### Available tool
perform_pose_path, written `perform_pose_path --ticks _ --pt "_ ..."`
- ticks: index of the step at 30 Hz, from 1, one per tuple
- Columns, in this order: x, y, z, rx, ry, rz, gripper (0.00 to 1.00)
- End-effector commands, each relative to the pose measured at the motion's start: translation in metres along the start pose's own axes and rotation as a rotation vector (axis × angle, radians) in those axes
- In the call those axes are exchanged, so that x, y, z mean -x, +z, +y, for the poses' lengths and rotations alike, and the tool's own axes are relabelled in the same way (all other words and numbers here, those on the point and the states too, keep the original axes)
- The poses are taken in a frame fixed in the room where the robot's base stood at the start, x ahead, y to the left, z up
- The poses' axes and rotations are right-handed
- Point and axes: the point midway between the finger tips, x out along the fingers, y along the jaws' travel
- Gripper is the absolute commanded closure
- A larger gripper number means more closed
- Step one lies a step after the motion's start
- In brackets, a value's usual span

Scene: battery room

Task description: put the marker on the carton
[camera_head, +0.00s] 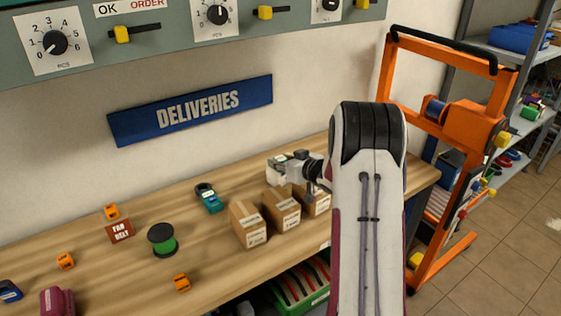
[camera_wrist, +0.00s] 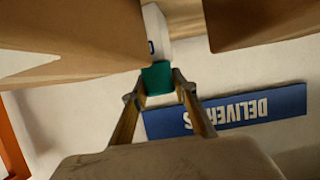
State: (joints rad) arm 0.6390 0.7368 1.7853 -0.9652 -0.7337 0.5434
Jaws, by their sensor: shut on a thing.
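The marker, a small teal and white block, shows in the wrist view (camera_wrist: 159,76) between my fingertips. My gripper (camera_wrist: 161,92) is shut on it. In the head view my gripper (camera_head: 287,170) is at the back of the bench, above and behind the row of cartons; the marker is small there and partly covered by the gripper. Three brown cartons stand side by side: a left carton (camera_head: 248,224), a middle carton (camera_head: 281,211) and a right carton (camera_head: 316,202), partly hidden by my arm. I cannot tell whether the marker touches a carton.
On the wooden bench (camera_head: 222,243) are a teal device (camera_head: 208,198), a green spool (camera_head: 162,240), a red-brown fan belt box (camera_head: 119,230) and several orange pieces. A blue DELIVERIES sign (camera_head: 190,110) hangs on the wall behind. An orange frame (camera_head: 463,130) stands at the right.

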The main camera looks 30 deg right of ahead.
Motion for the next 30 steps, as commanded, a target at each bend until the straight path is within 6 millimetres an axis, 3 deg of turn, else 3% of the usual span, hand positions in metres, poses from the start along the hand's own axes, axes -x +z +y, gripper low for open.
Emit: perform_pose_path --ticks 12,13,15,30 --pt "-0.0012 0.0029 0.0000 0.000 0.000 0.000 0.94" --pt "-0.0012 0.0030 0.0000 0.000 0.000 0.000 0.68" --pt "-0.0011 0.0028 0.0000 0.000 0.000 0.000 0.56" --pt "0.0011 -0.0008 0.0001 0.001 0.000 0.000 0.56"
